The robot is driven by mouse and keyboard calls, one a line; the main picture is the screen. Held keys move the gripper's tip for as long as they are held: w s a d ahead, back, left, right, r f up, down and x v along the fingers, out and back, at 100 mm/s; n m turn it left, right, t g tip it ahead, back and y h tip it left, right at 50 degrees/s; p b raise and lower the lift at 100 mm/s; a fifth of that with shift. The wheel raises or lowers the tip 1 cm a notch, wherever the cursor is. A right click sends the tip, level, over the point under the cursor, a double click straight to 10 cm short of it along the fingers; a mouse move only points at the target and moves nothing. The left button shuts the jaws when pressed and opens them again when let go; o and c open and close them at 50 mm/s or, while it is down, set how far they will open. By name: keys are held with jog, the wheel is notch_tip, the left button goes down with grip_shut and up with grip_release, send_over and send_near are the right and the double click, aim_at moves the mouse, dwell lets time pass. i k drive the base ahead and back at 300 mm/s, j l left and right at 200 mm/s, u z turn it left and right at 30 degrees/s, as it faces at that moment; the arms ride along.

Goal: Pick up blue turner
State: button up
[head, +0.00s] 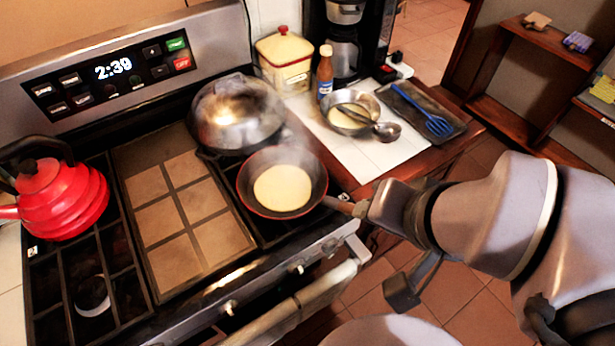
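The blue turner (437,125) lies on a dark rectangular tray (462,127) on the counter right of the stove. Its slotted blue head points toward the lower right, and its thin dark handle runs to the upper left. My gripper (372,208) is in front of the counter, well below and left of the turner, close to the end of the frying pan's handle. My arm comes in from the right. The fingers are not clear, so I cannot tell whether they are open or touch the handle.
A frying pan (253,203) with a pancake (283,188) sits on the front burner. A domed lid (240,110) is behind it. A metal bowl (367,98) with a ladle (388,131), a sauce bottle (325,75) and a coffee maker (346,55) stand left of the tray. A red kettle (62,200) stands far left.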

aim_at(394, 86)
jog(key=i+l+u, duration=0.15)
jog(key=l, duration=0.2)
jog(key=i+l+u, duration=0.15)
jog(key=l, duration=0.25)
jog(key=i+l+u, duration=0.35)
jog(key=l, duration=0.45)
jog(key=i+l+u, duration=0.15)
jog(key=l, duration=0.3)
jog(key=i+l+u, duration=0.15)
jog(key=l, duration=0.3)
jog(key=l+u, duration=0.15)
jog(key=l, duration=0.3)
jog(key=i, duration=0.05)
